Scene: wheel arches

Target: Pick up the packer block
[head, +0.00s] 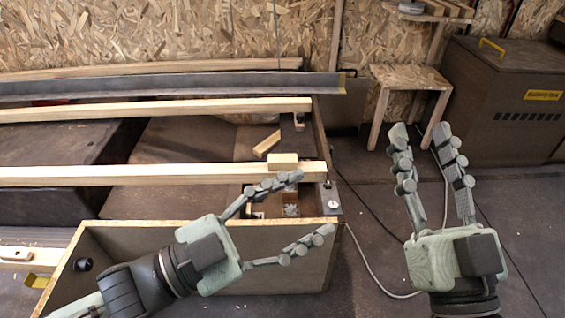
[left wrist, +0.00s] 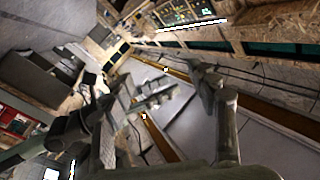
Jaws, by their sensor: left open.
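A small pale wooden block, which looks like the packer block (head: 283,159), sits on the near pale rail (head: 150,174) close to its right end. A second pale wooden piece (head: 267,144) lies tilted just behind that rail; I cannot tell for sure which one is the packer. My left gripper (head: 312,205) is open and empty; its upper finger is just below the block in the head view, and contact cannot be told. My right gripper (head: 420,131) is open and empty, pointing up, well right of the block. The left wrist view is tilted and I cannot make out the block there.
A wooden box wall (head: 205,232) stands under my left gripper. A second pale rail (head: 150,110) and a grey metal angle (head: 170,87) run behind. A small wooden stool (head: 411,77) and a dark cabinet (head: 510,100) stand at back right. Cables lie on the floor.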

